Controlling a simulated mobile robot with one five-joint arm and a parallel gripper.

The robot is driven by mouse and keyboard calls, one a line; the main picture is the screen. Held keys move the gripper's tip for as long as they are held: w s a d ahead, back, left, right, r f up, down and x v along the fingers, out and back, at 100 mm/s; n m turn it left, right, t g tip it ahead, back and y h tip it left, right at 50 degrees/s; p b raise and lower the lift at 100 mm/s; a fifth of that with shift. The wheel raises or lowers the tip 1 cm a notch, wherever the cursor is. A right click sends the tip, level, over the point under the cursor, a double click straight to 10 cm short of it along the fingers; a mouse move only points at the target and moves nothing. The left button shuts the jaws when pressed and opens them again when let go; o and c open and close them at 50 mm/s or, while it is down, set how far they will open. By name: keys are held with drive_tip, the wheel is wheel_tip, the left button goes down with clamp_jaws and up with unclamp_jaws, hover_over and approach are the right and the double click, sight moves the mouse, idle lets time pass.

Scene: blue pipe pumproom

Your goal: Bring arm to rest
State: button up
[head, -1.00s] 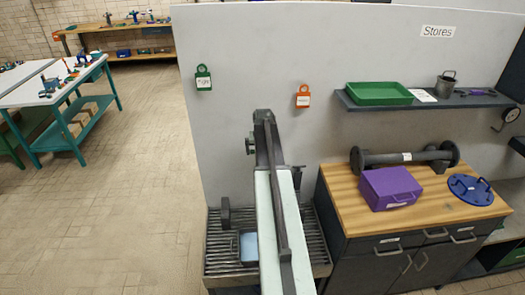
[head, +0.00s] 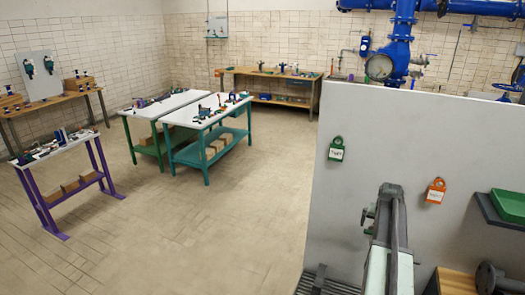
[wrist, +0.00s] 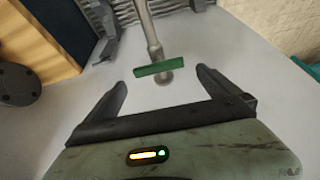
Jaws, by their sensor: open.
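My arm (head: 392,245) rises at the lower right of the head view, in front of a grey-white wall panel (head: 350,115). Its upper end lies between and below a green tag (head: 336,149) and an orange tag (head: 435,191). In the wrist view my gripper (wrist: 161,78) has its two fingers spread wide, with nothing held between them. A thin green bar (wrist: 160,69) shows beyond the fingertips, across a grey rod with a rounded end. I cannot tell what the bar belongs to. The jaws are not clear in the head view.
A slatted grate (head: 325,284) lies below the arm. A green tray (head: 509,205) sits on a shelf at the right edge. A wooden worktop (head: 455,284) is at the lower right. Open tiled floor (head: 215,240) lies left of the panel; benches stand farther back.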

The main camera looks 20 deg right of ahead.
drive_tip(key=w+a+f+n+b, duration=0.15)
drive_tip(key=w+a, duration=0.25)
drive_tip(key=a, duration=0.4)
drive_tip(key=w+a+f+n+b, duration=0.1)
drive_tip(key=w+a+f+b, duration=0.15)
drive_tip(key=w+a, duration=0.35)
drive_tip(key=a+f+n+y+b, duration=0.1)
drive_tip(key=a+f+n+b, duration=0.1)
drive_tip(key=a, duration=0.9)
drive_tip(key=a+f+n+y+b, duration=0.1)
drive_tip(key=a+f+b, duration=0.15)
drive_tip(key=a, duration=0.95)
drive_tip(key=s+a+f+n+b, duration=0.1)
drive_tip(key=s+a+f, duration=0.15)
drive_tip(key=a, duration=0.35)
drive_tip(key=s+a+f+n, duration=0.1)
drive_tip(key=s+a, duration=0.3)
drive_tip(key=a, duration=0.1)
drive_tip(key=s+a+g+y, duration=0.1)
drive_tip(key=s+a+g, duration=0.2)
drive_tip(key=s, duration=0.6)
drive_tip(key=shift+s+a+n, duration=0.15)
drive_tip(key=shift+a+n, duration=0.3)
